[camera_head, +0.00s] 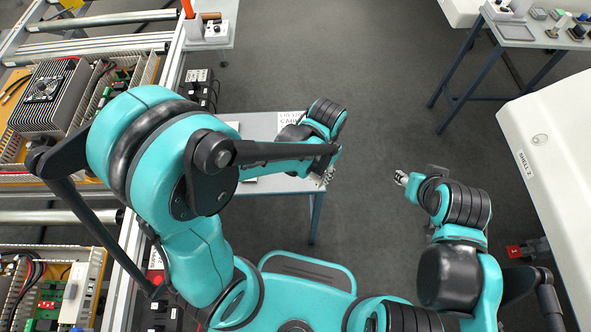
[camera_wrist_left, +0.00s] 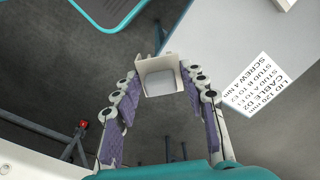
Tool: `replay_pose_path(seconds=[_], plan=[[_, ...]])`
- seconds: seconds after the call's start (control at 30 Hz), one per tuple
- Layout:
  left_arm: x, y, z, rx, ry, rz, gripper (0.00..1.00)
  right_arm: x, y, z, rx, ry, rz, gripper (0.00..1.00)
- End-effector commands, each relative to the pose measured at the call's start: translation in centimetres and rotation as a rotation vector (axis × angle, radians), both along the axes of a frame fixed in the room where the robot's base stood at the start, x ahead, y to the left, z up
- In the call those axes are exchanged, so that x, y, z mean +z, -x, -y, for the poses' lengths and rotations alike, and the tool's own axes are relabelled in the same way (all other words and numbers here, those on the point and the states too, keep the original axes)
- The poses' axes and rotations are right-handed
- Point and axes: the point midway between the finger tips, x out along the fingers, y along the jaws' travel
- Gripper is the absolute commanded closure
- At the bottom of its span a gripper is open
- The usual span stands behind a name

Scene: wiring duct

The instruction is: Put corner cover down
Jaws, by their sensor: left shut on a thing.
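The corner cover (camera_wrist_left: 160,82) is a small off-white, box-like piece in the left wrist view, with an open side showing its inner walls. My left gripper (camera_wrist_left: 158,72) is shut on it, with a purple-padded finger on each side. In the head view, my left gripper (camera_head: 326,177) is by the right end of the small grey table (camera_head: 262,130), and the cover is not clearly visible there. In the left wrist view the cover appears beside the table edge, partly against dark floor. My right gripper (camera_head: 402,178) is over open floor to the right, too small to read.
A printed label sheet (camera_wrist_left: 265,84) lies on the grey table. A rack with wiring ducts and electrical parts (camera_head: 90,110) fills the left. A white shell (camera_head: 555,150) stands at right, and another table (camera_head: 515,35) is at the back right. Floor between is clear.

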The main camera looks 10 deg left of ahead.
Motion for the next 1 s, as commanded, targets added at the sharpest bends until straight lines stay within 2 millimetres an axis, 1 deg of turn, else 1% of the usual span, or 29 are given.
replay_pose_path(seconds=[0.07, 0.3, 0.4, 0.5, 0.67, 0.77, 0.9, 1.0], plan=[[-1.1, -0.7, -1.0, 0.000, -0.001, 0.000, 0.77, -0.7, 0.0, 0.0, 0.000, 0.000, 0.000, 0.60], [-4.7, -4.0, -5.8, 0.004, 0.000, 0.000, 0.77, -2.9, 0.0, 0.0, 0.000, 0.000, 0.000, 0.60], [-5.8, -5.1, -7.5, 0.002, 0.000, 0.000, 0.77, -3.5, 0.0, 0.0, 0.000, 0.000, 0.000, 0.60], [-6.5, -5.8, -8.5, 0.000, 0.000, 0.000, 0.77, -3.9, 0.0, 0.0, 0.000, 0.000, 0.000, 0.60], [-7.0, -6.2, -9.1, -0.002, 0.000, 0.000, 0.77, -4.2, 0.0, 0.0, 0.000, 0.000, 0.000, 0.60], [-8.2, -6.3, -9.1, -0.002, 0.000, 0.000, 0.77, -4.8, 0.0, 0.0, 0.000, 0.000, 0.000, 0.60], [-10.4, -6.3, -9.1, -0.002, 0.000, 0.000, 0.77, -6.0, 0.0, 0.0, 0.000, 0.000, 0.000, 0.60], [-10.9, -6.2, -9.1, -0.002, 0.000, 0.000, 0.77, -6.2, 0.0, 0.0, 0.000, 0.000, 0.000, 0.60]])
